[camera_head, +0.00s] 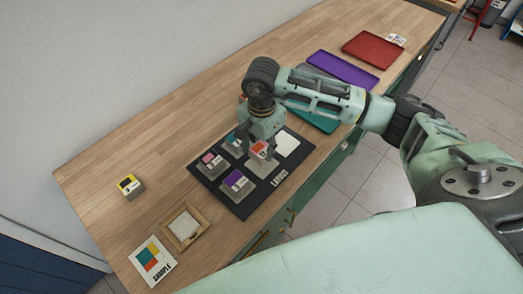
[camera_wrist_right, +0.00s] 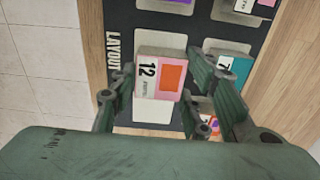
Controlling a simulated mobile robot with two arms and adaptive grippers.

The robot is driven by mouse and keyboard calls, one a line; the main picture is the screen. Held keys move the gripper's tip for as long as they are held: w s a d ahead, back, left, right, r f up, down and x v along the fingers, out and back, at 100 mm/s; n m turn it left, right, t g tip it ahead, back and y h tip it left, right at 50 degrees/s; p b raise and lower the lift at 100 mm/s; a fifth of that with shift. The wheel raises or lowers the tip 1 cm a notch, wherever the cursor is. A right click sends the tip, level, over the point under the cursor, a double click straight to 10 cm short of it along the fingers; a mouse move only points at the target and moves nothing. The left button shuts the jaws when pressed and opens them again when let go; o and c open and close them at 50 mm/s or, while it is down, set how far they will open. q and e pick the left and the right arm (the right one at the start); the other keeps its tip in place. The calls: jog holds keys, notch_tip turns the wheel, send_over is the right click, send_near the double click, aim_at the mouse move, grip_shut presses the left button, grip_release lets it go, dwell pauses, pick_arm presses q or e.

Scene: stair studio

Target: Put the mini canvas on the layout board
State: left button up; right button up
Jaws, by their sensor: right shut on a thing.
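The layout board (camera_head: 215,187) is a black panel on the wooden bench, with pale pads and the word LAYOUT on its edge. My right gripper (camera_head: 259,152) points down over it. It is shut on a small pink block with an orange square and the number 12, probably the mini canvas (camera_head: 260,148). The block shows between the fingers in the right wrist view (camera_wrist_right: 160,76). It is over or beside a grey pad (camera_head: 262,168); I cannot tell whether it touches. My left gripper is out of view.
Pink (camera_head: 209,159), purple (camera_head: 235,180) and teal (camera_head: 232,141) blocks occupy other pads. A white pad (camera_head: 287,143) is bare. A yellow block (camera_head: 128,185), wooden frame (camera_head: 185,224) and sample card (camera_head: 152,260) lie left. Purple (camera_head: 343,68) and red (camera_head: 373,49) trays lie beyond.

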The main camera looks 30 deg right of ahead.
aim_at(262, 149)
notch_tip(262, 149, down, 3)
jog(key=shift+f+p, duration=0.2)
jog(key=shift+p, duration=0.55)
jog(key=shift+f, duration=0.25)
jog(key=shift+f, duration=0.2)
jog(key=o, duration=1.1)
jog(key=shift+r, duration=0.1)
